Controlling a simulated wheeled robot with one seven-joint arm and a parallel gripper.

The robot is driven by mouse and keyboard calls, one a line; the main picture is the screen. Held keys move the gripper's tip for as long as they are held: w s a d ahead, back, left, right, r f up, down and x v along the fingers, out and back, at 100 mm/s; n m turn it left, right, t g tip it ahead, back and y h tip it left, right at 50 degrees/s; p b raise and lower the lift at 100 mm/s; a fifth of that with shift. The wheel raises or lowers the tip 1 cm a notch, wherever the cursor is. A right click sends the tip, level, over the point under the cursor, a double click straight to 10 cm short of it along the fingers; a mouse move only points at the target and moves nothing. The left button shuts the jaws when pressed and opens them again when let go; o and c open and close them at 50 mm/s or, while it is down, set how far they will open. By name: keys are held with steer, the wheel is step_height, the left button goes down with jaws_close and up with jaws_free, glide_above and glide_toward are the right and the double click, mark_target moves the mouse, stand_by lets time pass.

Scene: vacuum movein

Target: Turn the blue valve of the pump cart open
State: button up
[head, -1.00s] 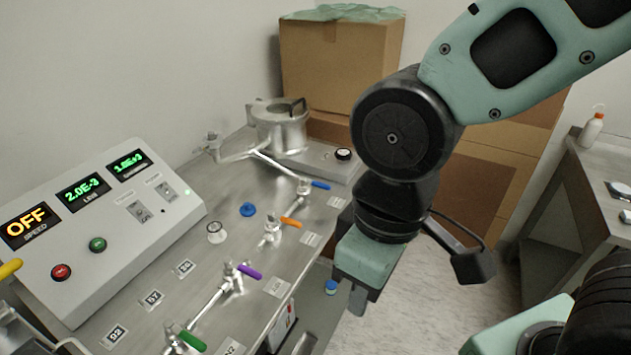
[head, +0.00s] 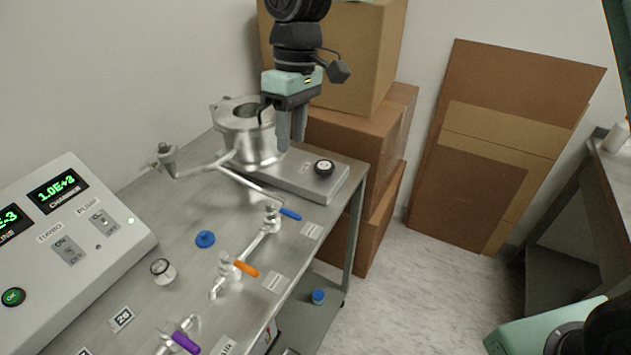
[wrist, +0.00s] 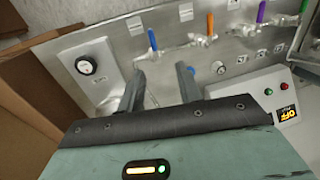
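The blue valve handle (head: 290,214) sits on a metal pipe fitting at the far part of the steel pump cart (head: 200,262), pointing right toward the cart's edge. It also shows in the wrist view (wrist: 153,40), above and between my fingers. My gripper (head: 291,143) points down above the cart's back end, beside the steel chamber (head: 247,130), higher than the blue handle and up-picture from it. Its two fingers are apart with nothing between them, and it does not touch the handle.
An orange handle (head: 246,268) and a purple handle (head: 186,342) stand nearer along the cart. A black knob (head: 324,168) is on the plate below my gripper. Cardboard boxes (head: 340,140) stand behind. The control panel (head: 80,240) is at left.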

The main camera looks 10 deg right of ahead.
mark_target(290, 211)
steer(key=f+p, duration=0.1)
steer(key=f, duration=0.4)
steer(key=f+p, duration=0.1)
steer(key=f, duration=0.5)
steer(key=a+f+p, duration=0.1)
steer(key=f, duration=0.5)
steer(key=shift+s+a+p, duration=0.1)
steer(key=shift+s+p, duration=0.2)
steer(key=shift+p, duration=0.05)
jaws_close()
